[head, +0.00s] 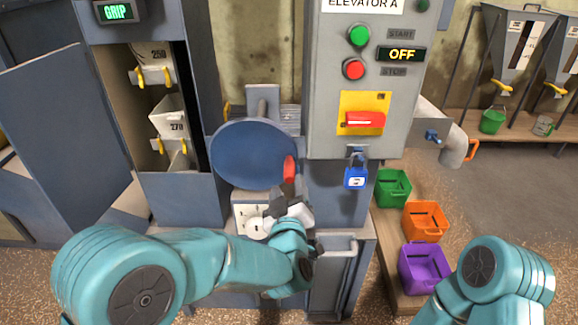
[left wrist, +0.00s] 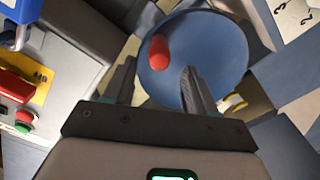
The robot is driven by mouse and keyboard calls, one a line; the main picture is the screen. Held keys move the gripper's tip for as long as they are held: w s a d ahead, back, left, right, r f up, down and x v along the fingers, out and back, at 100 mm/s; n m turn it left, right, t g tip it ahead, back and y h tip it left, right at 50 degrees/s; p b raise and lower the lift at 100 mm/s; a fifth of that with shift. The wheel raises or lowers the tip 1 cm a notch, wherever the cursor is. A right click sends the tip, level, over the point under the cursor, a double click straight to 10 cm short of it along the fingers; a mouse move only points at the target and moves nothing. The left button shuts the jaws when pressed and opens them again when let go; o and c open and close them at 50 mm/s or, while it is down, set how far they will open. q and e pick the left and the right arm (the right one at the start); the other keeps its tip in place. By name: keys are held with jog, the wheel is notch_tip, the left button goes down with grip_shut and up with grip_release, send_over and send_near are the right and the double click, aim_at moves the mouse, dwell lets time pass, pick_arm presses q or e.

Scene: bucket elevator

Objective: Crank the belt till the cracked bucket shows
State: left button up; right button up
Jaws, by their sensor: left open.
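The crank is a blue disc (head: 245,150) with a red handle (head: 290,168) at its lower right. My left gripper (head: 285,200) is just below the handle. In the left wrist view the open fingers (left wrist: 160,80) point toward the disc (left wrist: 205,60), and the red handle (left wrist: 158,52) shows between and beyond them, not gripped. The open casing at left shows an upper white bucket (head: 150,58) and a lower one (head: 170,118), both on yellow-tipped brackets. I see no clear crack on either. My right gripper is out of view.
The grey control box (head: 335,110) reads OFF, with a red switch (head: 365,119) and a blue padlock (head: 356,178) right of the crank. An open door (head: 60,130) stands at left. Green (head: 392,187), orange (head: 425,220) and purple (head: 424,268) bins stand at right.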

aim_at(289, 168)
pick_arm(q)
jog(key=w+p, duration=0.1)
jog(key=w, duration=0.7)
jog(key=shift+w+d, duration=0.15)
grip_shut()
